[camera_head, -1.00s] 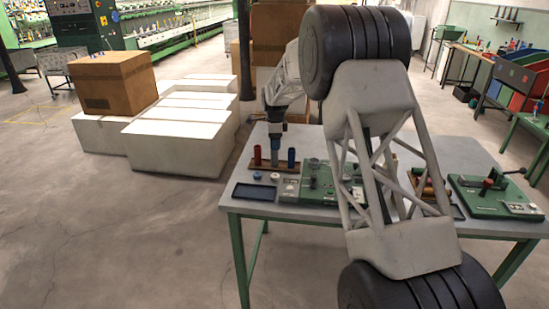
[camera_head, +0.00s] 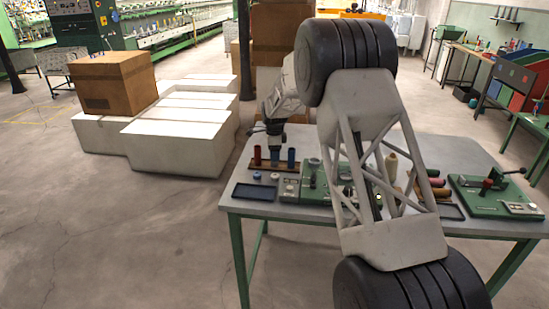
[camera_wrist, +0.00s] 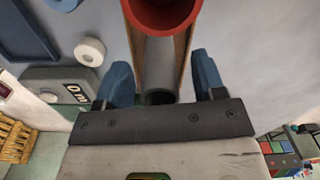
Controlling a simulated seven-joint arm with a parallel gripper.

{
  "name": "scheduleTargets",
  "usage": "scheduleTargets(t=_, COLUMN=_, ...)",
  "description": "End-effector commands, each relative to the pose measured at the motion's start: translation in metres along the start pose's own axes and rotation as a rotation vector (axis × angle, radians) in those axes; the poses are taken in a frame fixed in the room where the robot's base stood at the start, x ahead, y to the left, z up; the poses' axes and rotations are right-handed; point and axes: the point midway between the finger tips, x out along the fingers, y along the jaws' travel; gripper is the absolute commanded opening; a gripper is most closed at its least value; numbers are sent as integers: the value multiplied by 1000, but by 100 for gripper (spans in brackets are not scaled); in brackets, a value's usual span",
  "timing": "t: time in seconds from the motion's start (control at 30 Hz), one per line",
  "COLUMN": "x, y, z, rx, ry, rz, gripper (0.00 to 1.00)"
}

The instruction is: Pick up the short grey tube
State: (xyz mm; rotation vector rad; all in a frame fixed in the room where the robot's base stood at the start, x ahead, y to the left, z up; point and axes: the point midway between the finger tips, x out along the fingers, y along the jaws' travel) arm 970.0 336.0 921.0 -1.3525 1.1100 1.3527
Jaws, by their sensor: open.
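The short grey tube (camera_wrist: 160,62) shows in the wrist view between my two blue fingers, its dark hollow end facing the camera. My gripper (camera_wrist: 160,68) is open, with a gap on each side of the tube. A red tube (camera_wrist: 160,12) stands just beyond it, above the wooden rack (camera_wrist: 130,42). The grey tube cannot be made out there behind the fingers.
A dark tray (camera_head: 254,192) lies at the table's left front. A white ring (camera_wrist: 90,50) sits near the rack. Green machines (camera_head: 322,188) stand to the right on the grey table (camera_head: 300,213). My own arm hides part of the table's middle.

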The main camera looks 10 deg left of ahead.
Motion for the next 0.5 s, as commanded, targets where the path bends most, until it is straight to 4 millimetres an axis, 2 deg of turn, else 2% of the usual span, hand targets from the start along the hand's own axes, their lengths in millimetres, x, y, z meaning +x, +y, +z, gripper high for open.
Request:
scheduleTargets(t=0.17, x=12, y=0, z=0, rx=0, ry=0, rz=0, gripper=63)
scheduleTargets(t=0.5, x=13, y=0, z=0, rx=0, ry=0, rz=0, gripper=63)
